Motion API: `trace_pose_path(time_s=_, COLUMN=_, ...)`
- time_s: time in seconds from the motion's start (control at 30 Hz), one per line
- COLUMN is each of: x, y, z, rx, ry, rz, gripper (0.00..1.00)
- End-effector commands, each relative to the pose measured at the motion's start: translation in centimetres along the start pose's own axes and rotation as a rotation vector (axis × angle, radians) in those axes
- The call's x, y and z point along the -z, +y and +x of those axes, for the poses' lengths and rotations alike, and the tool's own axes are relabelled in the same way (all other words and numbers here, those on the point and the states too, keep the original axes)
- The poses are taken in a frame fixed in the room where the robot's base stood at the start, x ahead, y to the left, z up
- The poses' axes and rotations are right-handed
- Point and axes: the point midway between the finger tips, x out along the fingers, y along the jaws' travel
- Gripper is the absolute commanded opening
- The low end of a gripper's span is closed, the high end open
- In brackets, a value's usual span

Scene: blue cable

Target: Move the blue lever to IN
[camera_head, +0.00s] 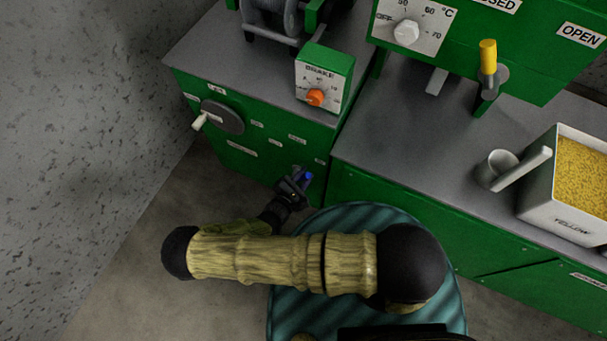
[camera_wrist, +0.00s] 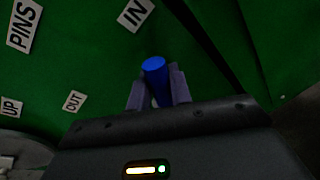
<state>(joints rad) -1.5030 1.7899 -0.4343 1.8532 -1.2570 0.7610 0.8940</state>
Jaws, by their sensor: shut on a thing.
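The blue lever (camera_head: 308,176) sticks out from the front of the green cabinet, low on its right side. In the wrist view the blue lever (camera_wrist: 155,76) stands between the two fingers of my gripper (camera_wrist: 158,92). My gripper (camera_head: 296,182) is shut on the lever, and the fingers hide its lower part. The IN label (camera_wrist: 134,14) is above and a little left of the lever in the wrist view. The OUT label (camera_wrist: 74,101) is to its left, lower down. The lever's base and pivot are hidden.
A wheel with a pale handle (camera_head: 222,117) is on the same cabinet front, to the left. A brake box with an orange knob (camera_head: 316,97) stands on top. The right-hand green cabinet (camera_head: 400,205) is close beside my gripper. A bin of yellow pellets (camera_head: 570,195) stands far right.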

Motion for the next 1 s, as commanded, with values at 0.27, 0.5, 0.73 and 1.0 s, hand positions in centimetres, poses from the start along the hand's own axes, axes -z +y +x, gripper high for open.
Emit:
trace_pose_path(time_s=0.27, x=-0.1, y=-0.2, z=0.1, rx=0.005, ry=-0.002, rz=0.002, gripper=0.41)
trace_pose_path(time_s=0.5, x=0.0, y=-0.1, z=0.0, rx=0.003, ry=-0.001, rz=0.001, gripper=0.41)
trace_pose_path(time_s=0.73, x=0.1, y=0.0, z=-2.0, rx=0.003, ry=0.003, rz=0.002, gripper=0.41)
trace_pose_path(time_s=1.0, x=0.1, y=0.0, z=-7.1, rx=0.002, ry=0.003, rz=0.002, gripper=0.41)
